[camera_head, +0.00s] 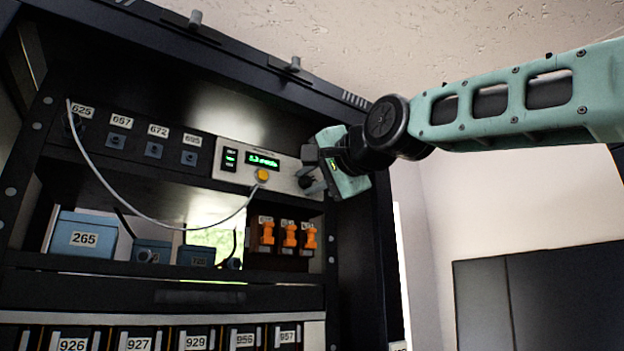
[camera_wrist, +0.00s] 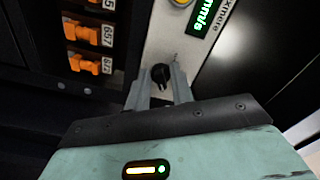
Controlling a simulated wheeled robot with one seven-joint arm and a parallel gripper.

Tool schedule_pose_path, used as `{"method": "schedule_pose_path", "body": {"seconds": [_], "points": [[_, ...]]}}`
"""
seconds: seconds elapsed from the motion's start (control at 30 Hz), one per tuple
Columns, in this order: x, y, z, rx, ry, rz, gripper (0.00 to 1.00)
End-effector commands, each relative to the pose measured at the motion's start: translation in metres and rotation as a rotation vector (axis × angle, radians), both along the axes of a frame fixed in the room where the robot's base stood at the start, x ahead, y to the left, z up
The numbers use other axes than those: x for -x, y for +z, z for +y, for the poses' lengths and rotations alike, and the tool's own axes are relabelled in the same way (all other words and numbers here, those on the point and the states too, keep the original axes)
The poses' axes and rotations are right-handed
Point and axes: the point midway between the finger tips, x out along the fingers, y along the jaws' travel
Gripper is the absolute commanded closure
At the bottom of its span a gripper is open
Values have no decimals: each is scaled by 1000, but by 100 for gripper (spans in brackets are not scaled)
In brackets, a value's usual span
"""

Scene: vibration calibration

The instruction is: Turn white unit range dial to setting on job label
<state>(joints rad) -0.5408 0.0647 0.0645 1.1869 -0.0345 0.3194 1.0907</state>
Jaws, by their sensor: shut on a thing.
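The white unit (camera_head: 232,173) sits on the rack's upper shelf, with a lit green display (camera_head: 263,160) and a yellow plug (camera_head: 262,175) on its front. Its black range dial (camera_wrist: 161,75) shows in the wrist view near the unit's end. My gripper (camera_head: 308,181) reaches the unit's right end from the right. In the wrist view my gripper (camera_wrist: 163,84) has its two grey fingers on either side of the dial, shut on it. The dial's setting marks are too small to read. I cannot make out a job label with a setting.
A thin white cable (camera_head: 160,218) hangs in a loop from the port marked 625 to the yellow plug. Orange switches (camera_head: 289,235) stand on the shelf below, also in the wrist view (camera_wrist: 84,64). A blue box (camera_head: 84,235) marked 265 sits lower left. The rack's right post (camera_head: 377,260) is close to my arm.

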Motion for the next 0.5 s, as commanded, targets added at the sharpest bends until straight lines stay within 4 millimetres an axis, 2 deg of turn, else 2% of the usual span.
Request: {"method": "schedule_pose_path", "body": {"seconds": [0.27,0.3,0.37,0.5], "points": [[-1,-1,0,1,-1,3,100],[-1,-1,0,1,-1,3,71],[0,-1,0,0,-1,2,56],[0,-1,0,0,0,1,56]]}}
